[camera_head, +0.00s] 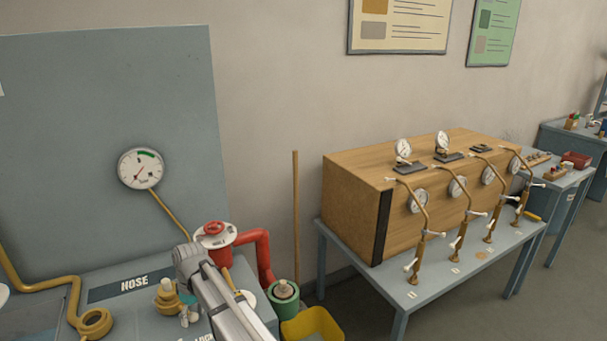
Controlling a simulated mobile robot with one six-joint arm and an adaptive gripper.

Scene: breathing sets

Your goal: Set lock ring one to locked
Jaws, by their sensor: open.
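A grey bench (50,285) with a "HOSE" label (132,284) stands at the lower left. A brass fitting (166,298) stands upright on it, and a brass ring (95,322) joins a curved brass pipe to its left. A partly cut-off label beginning "LOC" shows at the bottom edge. I cannot tell which part is lock ring one or its setting. My arm hides part of the bench.
A red valve (214,233) with a red pipe (257,255) stands close behind my arm. A round gauge (141,168) is on the grey panel. A green cylinder (284,300) and yellow bin (313,325) are right of my arm. A wooden cabinet (350,205) with gauges stands farther right.

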